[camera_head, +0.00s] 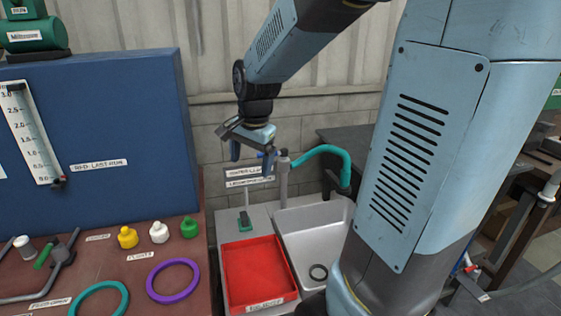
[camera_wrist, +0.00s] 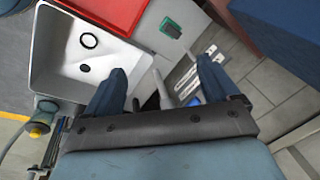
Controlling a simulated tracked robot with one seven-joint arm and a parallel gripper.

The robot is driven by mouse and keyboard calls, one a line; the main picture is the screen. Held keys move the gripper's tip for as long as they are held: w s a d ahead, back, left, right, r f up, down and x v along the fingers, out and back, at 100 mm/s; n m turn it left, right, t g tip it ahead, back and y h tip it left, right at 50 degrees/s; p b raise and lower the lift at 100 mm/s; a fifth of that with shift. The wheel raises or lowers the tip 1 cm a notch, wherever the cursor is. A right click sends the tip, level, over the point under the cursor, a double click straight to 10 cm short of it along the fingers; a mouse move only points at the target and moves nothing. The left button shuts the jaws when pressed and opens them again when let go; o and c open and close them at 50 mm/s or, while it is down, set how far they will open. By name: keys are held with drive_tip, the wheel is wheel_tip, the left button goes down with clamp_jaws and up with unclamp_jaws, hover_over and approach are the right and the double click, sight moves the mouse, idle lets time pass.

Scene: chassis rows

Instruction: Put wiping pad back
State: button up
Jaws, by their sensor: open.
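A small green pad-like block (camera_head: 245,222) with a grey upright piece stands on the pale counter behind the red tray; it may be the wiping pad, but I cannot tell for sure. It also shows in the wrist view (camera_wrist: 171,28) beside the red tray. My gripper (camera_head: 252,157) is open and empty, pointing down above the counter near the tap. In the wrist view its two blue fingers (camera_wrist: 161,70) are spread apart with nothing held between them. The red tray (camera_head: 232,287) is empty, with a label on its front.
A tap with a teal hose (camera_head: 325,152) rises behind. A large blue box (camera_head: 110,150) and a brown bench (camera_head: 130,275) with knobs and rings stand left.

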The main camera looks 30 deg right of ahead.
drive_tip(key=s+r+n+t, duration=0.1)
drive_tip(key=s+r+n, duration=0.2)
drive_tip(key=s+n, duration=0.2)
drive_tip(key=s+r+n+t, duration=0.2)
drive_tip(key=s+r+n, duration=0.2)
drive_tip(key=s, duration=0.7)
drive_tip(key=shift+s+n, duration=0.15)
drive_tip(key=shift+n, duration=0.95)
drive_tip(key=shift+a, duration=0.1)
